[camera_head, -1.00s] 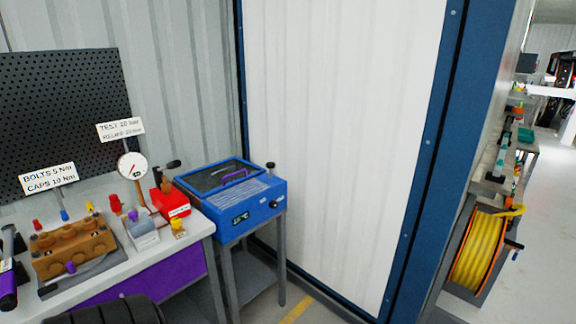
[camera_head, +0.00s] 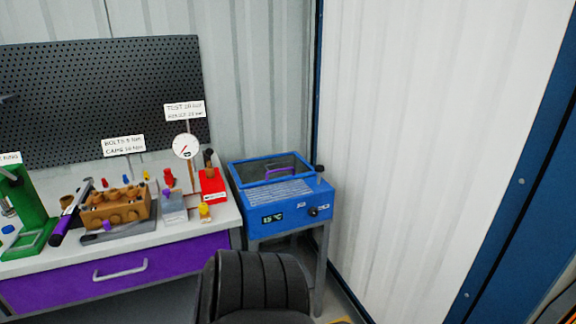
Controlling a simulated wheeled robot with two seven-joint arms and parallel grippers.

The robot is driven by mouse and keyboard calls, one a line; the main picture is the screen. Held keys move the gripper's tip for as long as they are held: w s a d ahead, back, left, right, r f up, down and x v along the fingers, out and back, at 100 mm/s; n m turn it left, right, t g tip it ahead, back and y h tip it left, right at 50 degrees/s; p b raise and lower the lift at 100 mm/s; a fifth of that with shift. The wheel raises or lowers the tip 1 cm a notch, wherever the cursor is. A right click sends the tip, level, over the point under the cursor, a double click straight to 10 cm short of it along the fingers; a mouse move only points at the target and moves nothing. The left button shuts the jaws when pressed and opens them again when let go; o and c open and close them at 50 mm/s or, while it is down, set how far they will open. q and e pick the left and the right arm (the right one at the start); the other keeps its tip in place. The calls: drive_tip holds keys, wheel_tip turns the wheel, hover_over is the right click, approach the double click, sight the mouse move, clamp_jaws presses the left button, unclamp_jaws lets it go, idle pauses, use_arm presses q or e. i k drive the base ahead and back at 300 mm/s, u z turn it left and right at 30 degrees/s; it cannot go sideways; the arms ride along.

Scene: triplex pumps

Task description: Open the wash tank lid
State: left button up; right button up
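The wash tank (camera_head: 290,218) is a blue box on a grey stand, right of the workbench. It has a small display and a black knob on its front. Its lid (camera_head: 245,182) is a blue frame around a dark see-through pane, lying about flat over the rear of the top; it looks closed. A purple handle (camera_head: 280,169) shows at the pane. Neither of my grippers is in view.
A black ribbed shape (camera_head: 255,285) stands low in front of the bench and tank; I cannot tell what it is. The workbench (camera_head: 165,250) holds a brown pump block (camera_head: 115,208), a gauge (camera_head: 186,146) and a red box (camera_head: 212,186). A white wall panel (camera_head: 430,150) rises right of the tank.

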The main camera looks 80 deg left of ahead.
sight(240, 186)
drive_tip(key=u, duration=0.45)
drive_tip(key=i, duration=0.8)
drive_tip(key=u, duration=0.75)
